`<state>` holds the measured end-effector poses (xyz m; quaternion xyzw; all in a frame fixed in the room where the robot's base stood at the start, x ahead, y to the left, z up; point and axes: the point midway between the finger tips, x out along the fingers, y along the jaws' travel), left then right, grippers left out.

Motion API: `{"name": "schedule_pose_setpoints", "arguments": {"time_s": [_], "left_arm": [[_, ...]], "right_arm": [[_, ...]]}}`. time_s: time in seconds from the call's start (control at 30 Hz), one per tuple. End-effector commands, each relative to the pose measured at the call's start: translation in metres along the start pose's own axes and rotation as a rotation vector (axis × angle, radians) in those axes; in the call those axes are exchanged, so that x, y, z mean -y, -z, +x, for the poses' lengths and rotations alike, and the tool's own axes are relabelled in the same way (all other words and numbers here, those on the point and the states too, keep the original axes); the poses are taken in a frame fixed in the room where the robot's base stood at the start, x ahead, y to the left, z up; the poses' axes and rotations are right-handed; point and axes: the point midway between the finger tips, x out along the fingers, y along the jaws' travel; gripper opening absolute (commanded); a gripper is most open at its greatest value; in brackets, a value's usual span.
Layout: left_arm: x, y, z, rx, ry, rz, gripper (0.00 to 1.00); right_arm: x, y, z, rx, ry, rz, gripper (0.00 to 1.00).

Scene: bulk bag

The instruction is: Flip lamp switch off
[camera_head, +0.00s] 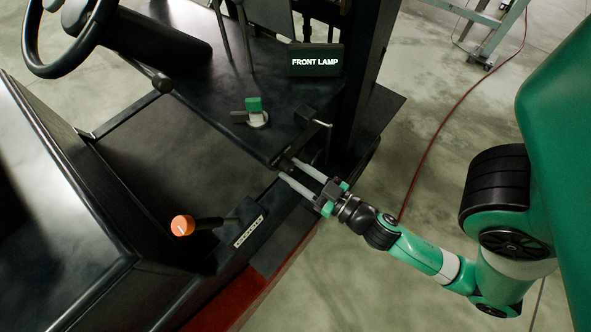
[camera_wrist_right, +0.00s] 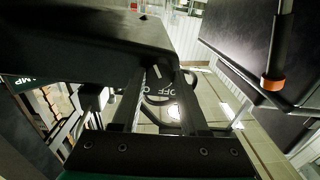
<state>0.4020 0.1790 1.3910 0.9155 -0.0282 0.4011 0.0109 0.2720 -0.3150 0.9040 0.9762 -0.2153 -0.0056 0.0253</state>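The black FRONT LAMP sign (camera_head: 316,61) stands on the dark console. Below it a small dark block carries a thin pale lever (camera_head: 321,123), which may be the lamp switch; its on or off position is unclear. My right gripper (camera_head: 290,169) is open and empty, just below this block beside the console's edge, apart from the lever. In the right wrist view the fingers (camera_wrist_right: 158,76) are spread, with a small pale lever (camera_wrist_right: 157,71) and partly hidden OFF lettering (camera_wrist_right: 162,88) between them. My left gripper is not in view.
A green-topped knob (camera_head: 254,105) sits on the console (camera_head: 205,85). The steering wheel (camera_head: 65,40) is at upper left. An orange-tipped lever (camera_head: 183,225) stands at lower left. A dark post (camera_head: 360,75) rises behind the gripper. Open floor (camera_head: 365,270) lies at lower right.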

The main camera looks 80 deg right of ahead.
Motion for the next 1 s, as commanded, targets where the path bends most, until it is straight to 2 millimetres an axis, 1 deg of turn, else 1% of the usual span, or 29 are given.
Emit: {"name": "schedule_pose_setpoints", "arguments": {"time_s": [0.03, 0.1, 0.13, 0.37, 0.57, 0.77, 1.0], "left_arm": [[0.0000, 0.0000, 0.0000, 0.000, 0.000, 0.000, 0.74], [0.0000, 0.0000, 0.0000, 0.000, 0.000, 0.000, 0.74], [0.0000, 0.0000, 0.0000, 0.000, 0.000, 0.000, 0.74], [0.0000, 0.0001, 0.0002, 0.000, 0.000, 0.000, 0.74], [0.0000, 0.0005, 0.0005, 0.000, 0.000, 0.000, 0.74], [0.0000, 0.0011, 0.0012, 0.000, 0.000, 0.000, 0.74], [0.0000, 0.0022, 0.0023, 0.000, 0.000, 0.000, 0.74]], "right_arm": [[0.0001, 0.0001, 0.0000, 0.000, 0.000, 0.000, 0.14], [0.0001, 0.0001, -0.0001, 0.000, 0.000, 0.000, 0.02], [0.0001, 0.0001, -0.0001, 0.000, 0.000, 0.000, 0.00], [0.0001, 0.0001, -0.0001, 0.000, 0.000, -0.007, 0.00], [0.0002, 0.0003, -0.0001, 0.001, 0.000, -0.061, 0.00], [0.0002, 0.0005, 0.0000, 0.004, 0.000, -0.179, 0.00], [0.0004, 0.0006, 0.0000, 0.009, 0.000, -0.392, 0.00]]}}
